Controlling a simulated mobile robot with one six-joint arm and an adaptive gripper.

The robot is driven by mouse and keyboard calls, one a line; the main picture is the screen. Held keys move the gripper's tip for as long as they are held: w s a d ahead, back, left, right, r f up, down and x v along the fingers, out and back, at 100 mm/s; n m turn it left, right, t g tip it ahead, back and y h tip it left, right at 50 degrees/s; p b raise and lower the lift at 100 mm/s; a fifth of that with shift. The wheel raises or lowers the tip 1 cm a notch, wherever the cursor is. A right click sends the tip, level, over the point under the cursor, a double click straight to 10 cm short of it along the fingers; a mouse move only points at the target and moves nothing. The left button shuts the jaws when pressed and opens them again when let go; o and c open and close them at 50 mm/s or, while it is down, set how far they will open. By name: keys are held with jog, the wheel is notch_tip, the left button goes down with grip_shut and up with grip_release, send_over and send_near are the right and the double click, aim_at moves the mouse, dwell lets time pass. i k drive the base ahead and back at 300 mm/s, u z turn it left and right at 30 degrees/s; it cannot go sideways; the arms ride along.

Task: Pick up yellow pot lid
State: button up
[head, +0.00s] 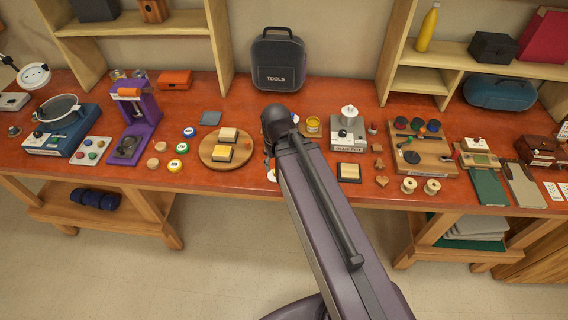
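A small round lid with a yellow rim and pale top (174,165) lies on the orange-red bench near its front edge, left of the round wooden board. A small pot with yellow contents or top (313,123) stands right of my arm; I cannot tell whether it has a lid on. My arm reaches up from the bottom of the head view across the middle of the bench. My gripper cannot be made out; the arm hides part of the bench there.
A blue lid (189,132) and a green lid (182,149) lie behind the yellow-rimmed one. The round wooden board (207,158) holds two blocks. A purple press (140,115) stands left. A dark tool case (278,60) stands against the wall.

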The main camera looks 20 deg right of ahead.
aim_at(272, 175)
jog(key=z, duration=1.1)
jog(key=k, duration=0.35)
jog(key=u, duration=0.9)
